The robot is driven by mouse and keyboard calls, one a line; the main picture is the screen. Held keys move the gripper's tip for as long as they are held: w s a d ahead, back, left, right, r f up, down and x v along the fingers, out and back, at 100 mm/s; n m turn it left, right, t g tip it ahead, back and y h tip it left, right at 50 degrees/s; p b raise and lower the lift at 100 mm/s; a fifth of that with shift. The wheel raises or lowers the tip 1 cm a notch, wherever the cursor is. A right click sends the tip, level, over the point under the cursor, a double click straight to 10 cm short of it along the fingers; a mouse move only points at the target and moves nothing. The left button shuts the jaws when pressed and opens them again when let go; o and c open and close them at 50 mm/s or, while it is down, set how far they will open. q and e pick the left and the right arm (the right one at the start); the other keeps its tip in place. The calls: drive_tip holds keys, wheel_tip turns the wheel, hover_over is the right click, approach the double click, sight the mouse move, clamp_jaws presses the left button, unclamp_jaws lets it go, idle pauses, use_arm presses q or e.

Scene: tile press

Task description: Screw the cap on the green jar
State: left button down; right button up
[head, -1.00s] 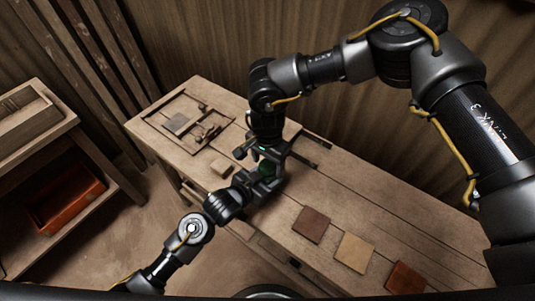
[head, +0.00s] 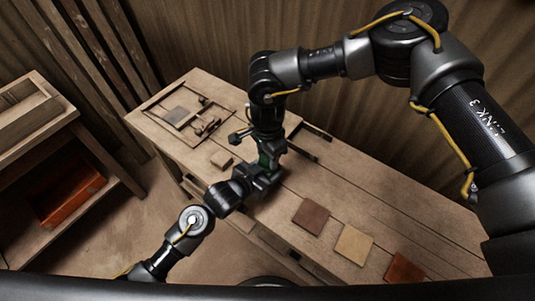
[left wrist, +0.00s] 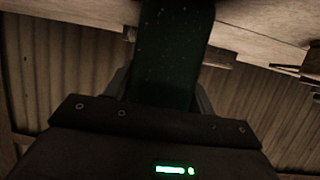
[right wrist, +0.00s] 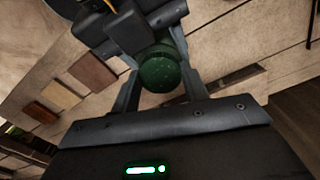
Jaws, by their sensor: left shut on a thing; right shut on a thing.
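The green jar (left wrist: 172,50) is dark and speckled and fills the space between my left gripper's fingers in the left wrist view. In the head view my left gripper (head: 264,176) is shut on it, and only a little green (head: 266,159) shows. My right gripper (head: 267,146) points down right above the left one. In the right wrist view it is shut on a round green piece (right wrist: 160,74), which looks like the cap seen from its top. The left gripper (right wrist: 135,25) shows just beyond it. The joint between cap and jar is hidden.
The wooden bench (head: 350,185) carries a brown tile (head: 311,216), a tan tile (head: 354,244) and a red-brown tile (head: 404,269). A small pale block (head: 221,159) and a framed tray (head: 165,101) lie at its far left. A shelf with an orange bin (head: 66,193) stands left.

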drive_tip(key=m, duration=0.5)
drive_tip(key=shift+f, duration=0.1)
drive_tip(key=m, duration=0.4)
use_arm(q)
drive_tip(key=shift+w, duration=0.1)
use_arm(e)
drive_tip(key=o, duration=1.1)
drive_tip(key=shift+s+a, duration=0.1)
use_arm(q)
drive_tip(key=shift+f, duration=0.15)
use_arm(e)
wheel_tip(320, 180, up, 4)
drive_tip(key=shift+a+f, duration=0.1)
drive_tip(key=shift+r, duration=0.45)
